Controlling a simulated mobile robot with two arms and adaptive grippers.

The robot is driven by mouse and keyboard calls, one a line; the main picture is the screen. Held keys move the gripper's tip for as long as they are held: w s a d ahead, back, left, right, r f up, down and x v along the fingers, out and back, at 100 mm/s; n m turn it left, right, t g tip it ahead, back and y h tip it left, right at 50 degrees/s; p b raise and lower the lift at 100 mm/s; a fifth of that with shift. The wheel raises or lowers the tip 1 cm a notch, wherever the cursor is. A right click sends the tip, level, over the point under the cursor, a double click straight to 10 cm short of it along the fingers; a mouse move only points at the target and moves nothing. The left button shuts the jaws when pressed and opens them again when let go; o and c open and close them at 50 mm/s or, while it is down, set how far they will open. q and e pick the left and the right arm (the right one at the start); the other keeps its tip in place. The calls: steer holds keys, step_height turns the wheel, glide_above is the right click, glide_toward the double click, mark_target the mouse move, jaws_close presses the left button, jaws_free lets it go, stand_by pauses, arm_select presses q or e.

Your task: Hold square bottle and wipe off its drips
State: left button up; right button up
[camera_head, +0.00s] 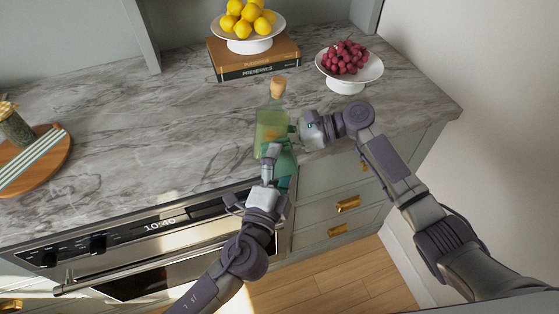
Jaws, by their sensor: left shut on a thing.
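The square bottle (272,125), clear with yellow-green contents and a cork stopper (279,87), stands upright near the counter's front edge. My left gripper (270,152) comes up from below in front of the bottle's lower part. It is shut on a teal cloth (285,166), which shows beside its fingers and hides the bottle's base. My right gripper (295,129) is at the bottle's right side; its fingertips are mostly hidden, so its grip is unclear. Drips are too small to make out.
A white stand of lemons (248,44) sits on two books (258,66) behind. A white stand of red grapes (347,64) is at back right. A round wooden board (55,155) with a striped cloth and jar lies left. The counter (150,130) between is clear.

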arm_select(q)
steer(key=shift+w+a+r, duration=0.1)
steer(key=shift+a+r, duration=0.5)
steer(key=shift+a, duration=0.3)
steer(key=shift+w+a+r, duration=0.1)
steer(key=shift+a+r, duration=0.5)
steer(key=shift+a, duration=0.3)
arm_select(e)
steer(key=shift+w+d, duration=0.1)
arm_select(q)
steer(key=shift+s+d+f, duration=0.1)
steer(key=shift+d+f, duration=0.1)
steer(key=shift+d, duration=0.85)
steer(key=shift+d+f, duration=0.15)
steer(key=shift+d, duration=0.85)
steer(key=shift+a, duration=0.1)
steer(key=shift+a+r, duration=0.15)
steer(key=shift+a, duration=0.9)
steer(key=shift+a+r, duration=0.15)
steer(key=shift+a, duration=0.85)
steer(key=shift+s, duration=0.1)
steer(key=shift+s+d, duration=0.1)
steer(key=shift+s, duration=2.85)
